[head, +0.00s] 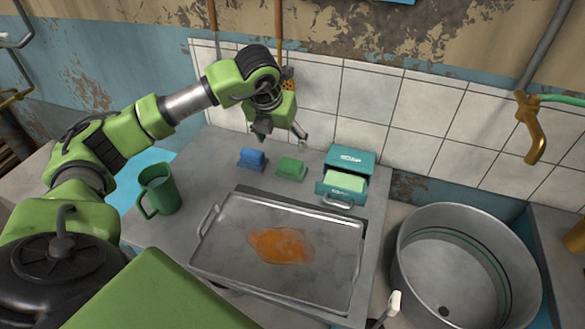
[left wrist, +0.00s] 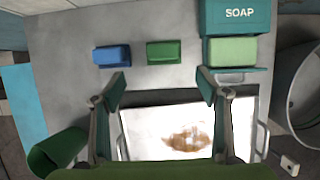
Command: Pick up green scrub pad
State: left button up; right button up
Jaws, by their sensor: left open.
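The green scrub pad (head: 291,168) lies on the grey counter, to the right of a blue pad (head: 252,159) and left of the soap box. In the left wrist view the green pad (left wrist: 163,52) is beyond the fingertips, a little left of the middle between them. My left gripper (head: 281,137) is above the counter at the back, over the blue and green pads. It also shows in the left wrist view (left wrist: 163,82), with its fingers wide apart and nothing between them. My right gripper is in neither view.
A teal soap box (head: 351,160) with a pale green bar (head: 344,181) stands right of the pad. A metal tray (head: 215,268) with an orange stain lies in front. A green mug (head: 160,189) stands left, and a large metal pot (head: 408,262) stands right. A tiled wall is behind.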

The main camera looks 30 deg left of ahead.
pick_arm(q)
jog(key=p, duration=0.1)
send_over(290, 163)
jog(key=s, duration=0.2)
notch_tip(290, 163, down, 7)
jog(key=shift+r, duration=0.1)
jog(key=p+x, duration=0.1)
jog(key=x, duration=0.3)
jog(key=shift+w+d+f+p, duration=0.1)
jog(key=shift+d+f+p, duration=0.2)
jog(key=shift+p, duration=0.1)
jog(key=shift+w+a+f, duration=0.1)
jog(key=shift+w+f, duration=0.1)
jog(key=shift+f, duration=0.25)
jog(key=c, duration=1.2)
